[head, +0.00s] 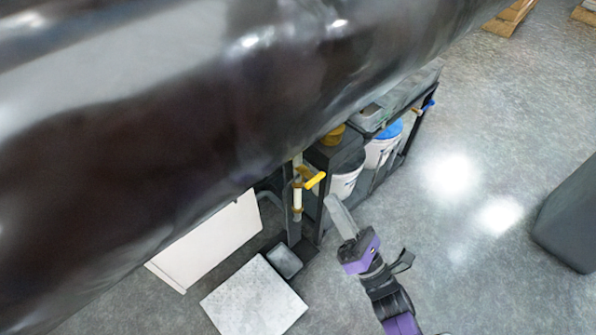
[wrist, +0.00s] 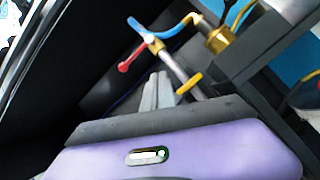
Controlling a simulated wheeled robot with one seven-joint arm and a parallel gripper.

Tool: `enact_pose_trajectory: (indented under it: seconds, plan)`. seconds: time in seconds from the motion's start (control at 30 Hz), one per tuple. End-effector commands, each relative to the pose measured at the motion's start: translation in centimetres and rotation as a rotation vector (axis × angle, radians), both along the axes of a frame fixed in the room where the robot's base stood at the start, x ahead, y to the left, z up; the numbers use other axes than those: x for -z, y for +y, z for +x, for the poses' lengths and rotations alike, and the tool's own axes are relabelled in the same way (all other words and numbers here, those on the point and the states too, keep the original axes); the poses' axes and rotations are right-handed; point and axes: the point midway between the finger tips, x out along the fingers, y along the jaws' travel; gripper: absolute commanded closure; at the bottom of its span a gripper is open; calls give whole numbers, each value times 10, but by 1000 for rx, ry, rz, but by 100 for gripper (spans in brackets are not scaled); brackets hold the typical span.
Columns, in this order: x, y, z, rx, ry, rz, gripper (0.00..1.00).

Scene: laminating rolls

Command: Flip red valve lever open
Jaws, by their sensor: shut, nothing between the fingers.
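The red valve lever (wrist: 133,55) shows in the wrist view above and left of my fingertips. It slants down and left from a small pale joint where blue hose pieces meet a silvery pipe (wrist: 173,66). I do not make out the red lever in the head view. My gripper (wrist: 160,78) is shut and empty, its fingers pointing toward the valve; a gap to the lever shows in the picture, but its depth is unclear. In the head view my gripper (head: 329,200) is just right of a post with a yellow handle (head: 313,180).
A brass fitting (wrist: 223,40) and a yellow handle (wrist: 189,82) are right of the lever. A dark rack with white buckets (head: 380,148) stands behind my gripper. A large dark roll (head: 200,100) covers the upper left. Open floor (head: 450,230) lies right.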

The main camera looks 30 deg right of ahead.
Motion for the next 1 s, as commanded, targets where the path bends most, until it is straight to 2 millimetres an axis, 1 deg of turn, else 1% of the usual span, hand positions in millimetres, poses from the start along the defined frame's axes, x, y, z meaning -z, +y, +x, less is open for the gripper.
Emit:
enact_pose_trajectory:
  seconds: [0.03, 0.13, 0.2, 0.33, 0.5, 0.83, 1.0]
  plan:
    - [3, 5, -1, 22, -15, -78, 100]
    - [9, 16, -8, 71, -49, -228, 100]
    - [9, 22, -11, 105, -78, -314, 100]
    - [5, 27, -15, 154, -123, -421, 100]
    - [4, 27, -16, 186, -139, -473, 100]
    - [4, 27, -15, 189, -138, -474, 100]
    - [-3, 30, -7, 189, -141, -474, 100]
